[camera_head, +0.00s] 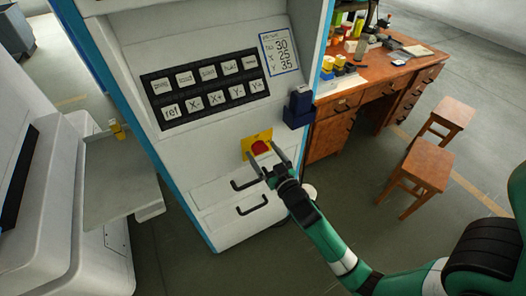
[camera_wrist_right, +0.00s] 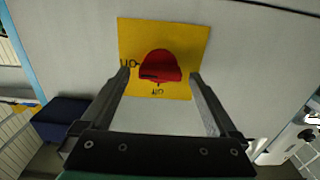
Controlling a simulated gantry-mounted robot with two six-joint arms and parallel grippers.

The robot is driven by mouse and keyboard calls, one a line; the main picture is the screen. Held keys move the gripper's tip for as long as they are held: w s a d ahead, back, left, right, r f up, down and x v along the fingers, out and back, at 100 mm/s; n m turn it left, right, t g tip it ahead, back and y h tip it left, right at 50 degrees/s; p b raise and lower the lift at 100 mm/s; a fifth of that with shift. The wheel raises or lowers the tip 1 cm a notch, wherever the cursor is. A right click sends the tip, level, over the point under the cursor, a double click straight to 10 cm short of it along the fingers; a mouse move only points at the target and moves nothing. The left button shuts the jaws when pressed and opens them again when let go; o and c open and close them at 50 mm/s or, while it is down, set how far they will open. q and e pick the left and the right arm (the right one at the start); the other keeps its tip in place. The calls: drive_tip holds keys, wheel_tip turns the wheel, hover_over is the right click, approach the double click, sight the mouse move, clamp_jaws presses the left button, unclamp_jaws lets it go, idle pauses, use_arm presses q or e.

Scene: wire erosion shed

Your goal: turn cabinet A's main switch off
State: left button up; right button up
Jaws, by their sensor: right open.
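The main switch is a red knob (camera_head: 260,147) on a yellow plate (camera_head: 247,142), low on the front of the white and blue cabinet (camera_head: 215,150). In the right wrist view the red knob (camera_wrist_right: 160,66) sits on the yellow plate (camera_wrist_right: 190,38), with lettering to its left and below it. My right gripper (camera_head: 264,163) is open at the plate. In the wrist view its two fingers (camera_wrist_right: 162,80) stand left and right of the knob, with gaps visible on both sides. My left gripper is not in view.
Two black drawer handles (camera_head: 251,205) are below the switch. A blue box (camera_head: 299,106) is mounted on the cabinet's right edge. A button panel (camera_head: 205,91) is above. A wooden desk (camera_head: 350,82) and two stools (camera_head: 418,177) stand at the right.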

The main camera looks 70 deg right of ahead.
drive_tip(key=shift+w+d, duration=0.15)
drive_tip(key=shift+w, duration=0.05)
drive_tip(key=c, duration=1.4)
drive_tip(key=shift+n, duration=0.4)
drive_tip(key=n+p, duration=0.1)
drive_tip(key=n, duration=0.2)
drive_tip(key=shift+n, duration=0.3)
drive_tip(key=n, duration=0.2)
drive_tip(key=n+p, duration=0.1)
drive_tip(key=n, duration=0.1)
drive_tip(key=shift+w+a+n, duration=0.1)
drive_tip(key=shift+a+n, duration=0.1)
drive_tip(key=shift+n, duration=0.1)
drive_tip(key=n+p, duration=0.1)
drive_tip(key=n, duration=0.3)
drive_tip(key=shift+f, duration=0.1)
drive_tip(key=shift+f+n+p, duration=0.15)
drive_tip(key=shift+n+p, duration=0.2)
drive_tip(key=shift+n, duration=2.15)
